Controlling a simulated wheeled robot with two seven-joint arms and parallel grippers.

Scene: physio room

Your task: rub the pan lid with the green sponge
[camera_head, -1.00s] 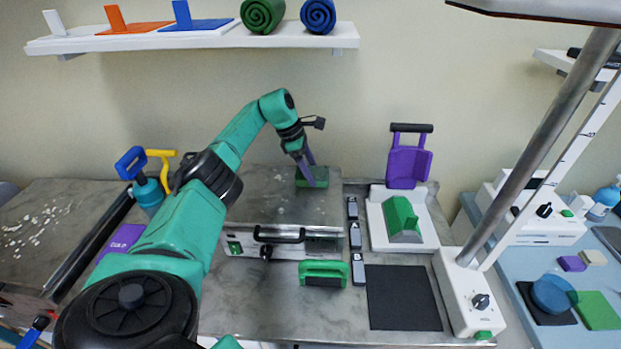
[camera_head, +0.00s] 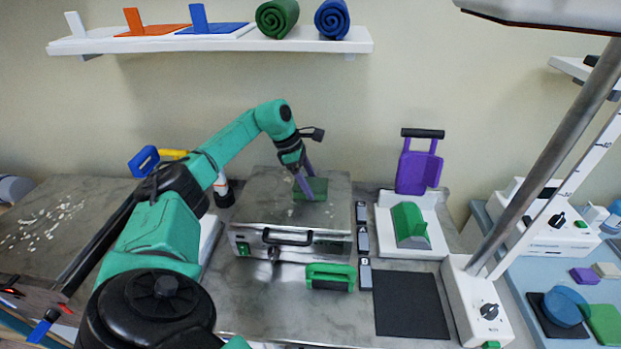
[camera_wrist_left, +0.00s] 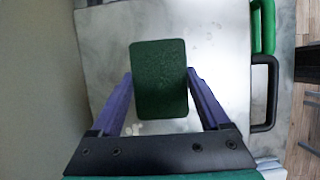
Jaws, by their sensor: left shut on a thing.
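The pan lid (camera_head: 262,207) is the flat grey metal top of a box with a dark front handle. It also fills much of the left wrist view (camera_wrist_left: 220,40). My left gripper (camera_head: 308,186) is shut on the dark green sponge (camera_head: 318,186), over the back right part of the lid. In the left wrist view the sponge (camera_wrist_left: 160,80) sits between the two purple fingers of the gripper (camera_wrist_left: 160,85). The sponge appears to rest on the lid; its contact face is hidden. White specks lie on the lid near the fingers. My right gripper is out of view.
A green-handled tool (camera_head: 330,270) lies in front of the box. Small grey blocks (camera_head: 363,242), a white tray with a green block (camera_head: 410,225) and a black mat (camera_head: 411,305) are to the right. A metal post (camera_head: 545,150) stands farther right. A wall shelf (camera_head: 220,45) hangs above.

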